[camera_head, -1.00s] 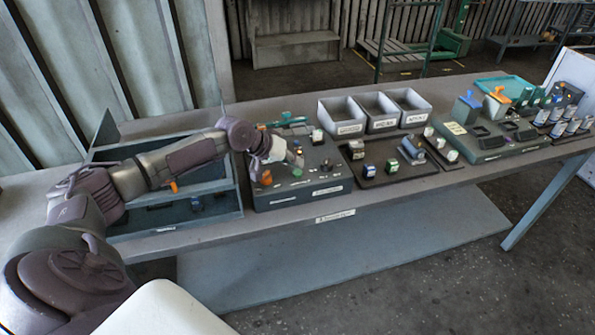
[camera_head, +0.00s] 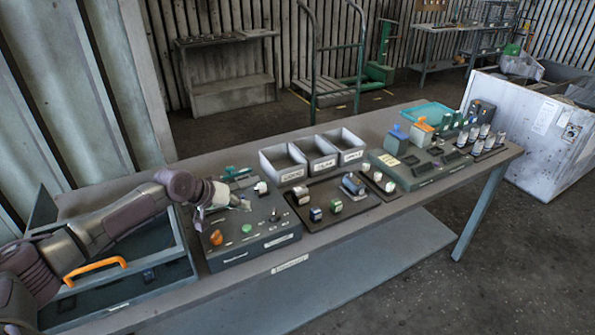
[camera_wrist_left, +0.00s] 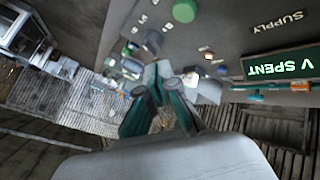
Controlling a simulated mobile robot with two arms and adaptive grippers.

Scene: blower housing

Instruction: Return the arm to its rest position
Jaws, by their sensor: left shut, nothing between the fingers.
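My left arm (camera_head: 105,225) comes in from the left over an open blue-grey toolbox. My left gripper (camera_head: 240,203) is shut and empty, just above the back part of the dark control box (camera_head: 270,240). The control box carries an orange knob (camera_head: 216,237) and a green button (camera_head: 247,228). I cannot tell whether the fingers touch anything. My right gripper is not in view.
The open toolbox (camera_head: 188,268) with an orange handle (camera_head: 95,268) stands at the left of the bench. A white cabinet (camera_head: 535,130) stands beyond the bench.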

